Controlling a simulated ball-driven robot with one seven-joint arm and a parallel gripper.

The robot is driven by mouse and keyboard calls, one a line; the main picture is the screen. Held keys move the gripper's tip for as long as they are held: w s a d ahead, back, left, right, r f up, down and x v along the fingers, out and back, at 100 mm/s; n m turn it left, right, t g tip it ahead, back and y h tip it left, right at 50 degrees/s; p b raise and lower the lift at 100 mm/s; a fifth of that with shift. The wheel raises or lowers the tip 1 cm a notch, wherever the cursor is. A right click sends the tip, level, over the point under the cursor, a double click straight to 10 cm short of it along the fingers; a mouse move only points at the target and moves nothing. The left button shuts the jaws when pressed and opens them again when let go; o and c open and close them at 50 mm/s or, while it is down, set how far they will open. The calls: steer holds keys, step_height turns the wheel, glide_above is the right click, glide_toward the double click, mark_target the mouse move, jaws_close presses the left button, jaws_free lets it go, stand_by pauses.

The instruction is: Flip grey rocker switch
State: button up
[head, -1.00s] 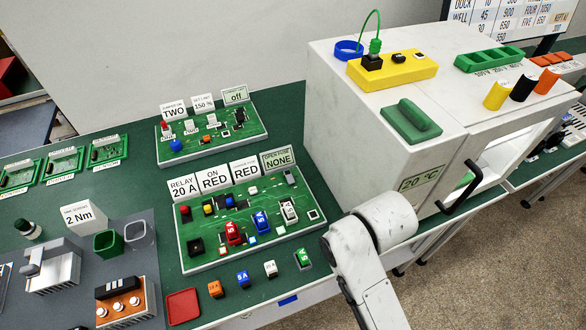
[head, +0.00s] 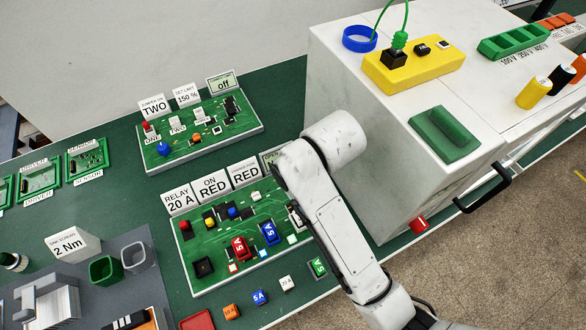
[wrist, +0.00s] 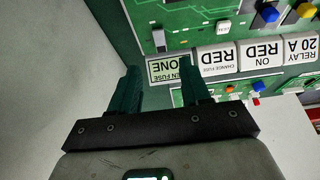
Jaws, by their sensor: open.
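A small upright grey piece, likely the grey rocker switch (wrist: 158,40), stands on the front green circuit board (wrist: 190,12) in the wrist view, near the board's end by the NONE label. In the head view my arm covers that corner of the front board (head: 207,270), so the switch is hidden there. My gripper (wrist: 163,73) is open and empty, with its two dark green fingers apart.
A row of label cards, including RELAY 20 A (head: 179,198), stands behind the front board. A second board (head: 222,137) lies farther back. The big white oven-like box (head: 370,80) stands close on the right. Loose coloured fuses (head: 260,297) lie along the front edge.

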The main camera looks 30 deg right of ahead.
steer(key=p+x, duration=0.1)
steer(key=x, duration=0.9)
steer(key=shift+r, duration=0.1)
jaws_close()
